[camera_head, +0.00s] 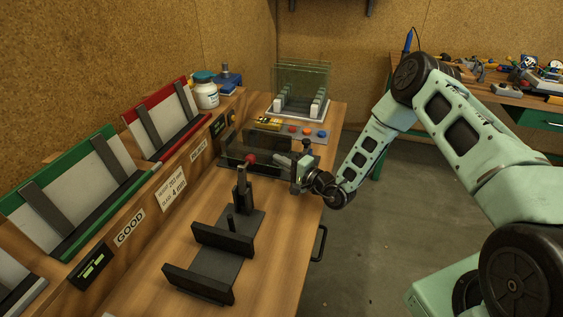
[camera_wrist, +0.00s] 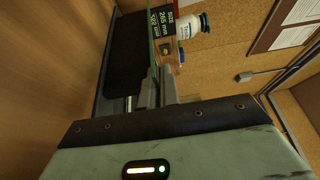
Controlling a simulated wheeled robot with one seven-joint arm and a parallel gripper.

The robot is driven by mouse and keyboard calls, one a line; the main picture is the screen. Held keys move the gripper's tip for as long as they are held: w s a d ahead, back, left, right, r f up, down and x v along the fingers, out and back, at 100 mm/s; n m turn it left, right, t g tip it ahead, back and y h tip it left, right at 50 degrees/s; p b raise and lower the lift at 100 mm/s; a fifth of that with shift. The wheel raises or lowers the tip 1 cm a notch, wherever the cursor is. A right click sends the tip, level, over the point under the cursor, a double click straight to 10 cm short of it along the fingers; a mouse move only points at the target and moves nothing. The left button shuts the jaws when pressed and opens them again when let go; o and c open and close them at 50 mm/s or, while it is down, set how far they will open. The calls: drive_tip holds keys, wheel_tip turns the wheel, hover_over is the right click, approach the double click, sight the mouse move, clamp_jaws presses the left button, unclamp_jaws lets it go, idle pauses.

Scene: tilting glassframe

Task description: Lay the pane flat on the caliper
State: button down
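The pane (camera_head: 237,153) is clear glass and shows faintly over the dark caliper (camera_head: 283,138) in the middle of the bench. In the wrist view the pane is a thin greenish edge (camera_wrist: 152,42), seen almost edge-on and looking about level. The dark plate of the caliper (camera_wrist: 124,55) lies below it. My gripper (camera_head: 292,162) is at the pane's right side. Its two fingers (camera_wrist: 157,90) look closed on the pane's edge. I cannot tell whether the pane touches the caliper. A display (camera_wrist: 166,24) beside it reads a size of 265 mm and about 202 mm.
A dark fixture with a post (camera_head: 243,190) and angled bars (camera_head: 222,240) stands in front. A glass rack (camera_head: 290,113) is behind. A red rack (camera_head: 163,118), a green rack (camera_head: 75,190) and a white bottle (camera_head: 205,94) line the left. Coloured buttons (camera_head: 307,131) sit behind the caliper.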

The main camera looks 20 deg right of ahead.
drive_tip(key=shift+s+f, duration=0.1)
drive_tip(key=shift+f, duration=0.3)
drive_tip(key=c, duration=1.6)
unclamp_jaws()
drive_tip(key=shift+s+d+f, duration=0.1)
drive_tip(key=shift+s+f, duration=0.05)
drive_tip(key=shift+f, duration=0.05)
drive_tip(key=shift+c, duration=0.2)
drive_tip(key=shift+s+d+f+b, duration=0.2)
drive_tip(key=shift+s+d+b, duration=0.1)
drive_tip(key=shift+s, duration=0.1)
drive_tip(key=shift+o, duration=0.4)
drive_tip(key=r+b+v, duration=0.1)
drive_tip(key=b+v, duration=0.3)
drive_tip(key=v, duration=1.2)
drive_tip(key=shift+r, duration=0.35)
drive_tip(key=shift+a, duration=0.1)
